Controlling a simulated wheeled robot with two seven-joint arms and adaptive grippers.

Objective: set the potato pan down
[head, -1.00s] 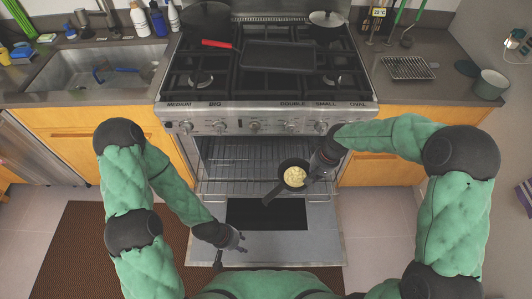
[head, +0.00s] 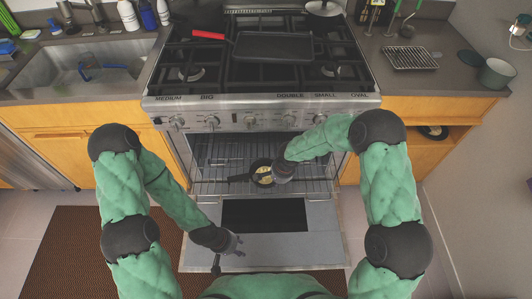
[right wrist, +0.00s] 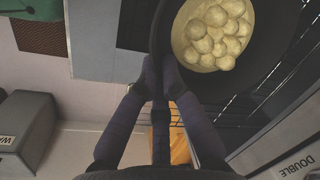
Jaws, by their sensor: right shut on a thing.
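The potato pan (head: 256,165) is a small black pan with pale yellow potatoes (head: 266,176) in it. In the head view it is over the wire rack (head: 215,187) at the open oven, its handle pointing left. I cannot tell whether it touches the rack. My right gripper (head: 276,174) is shut on the pan's near right side. The right wrist view shows the fingers (right wrist: 160,88) closed at the rim of the pan (right wrist: 262,75), with the potatoes (right wrist: 215,35) inside. My left gripper (head: 230,254) is open and empty over the lowered oven door (head: 265,247), away from the pan.
A sink (head: 85,68) is at left. The rack left of the pan is clear.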

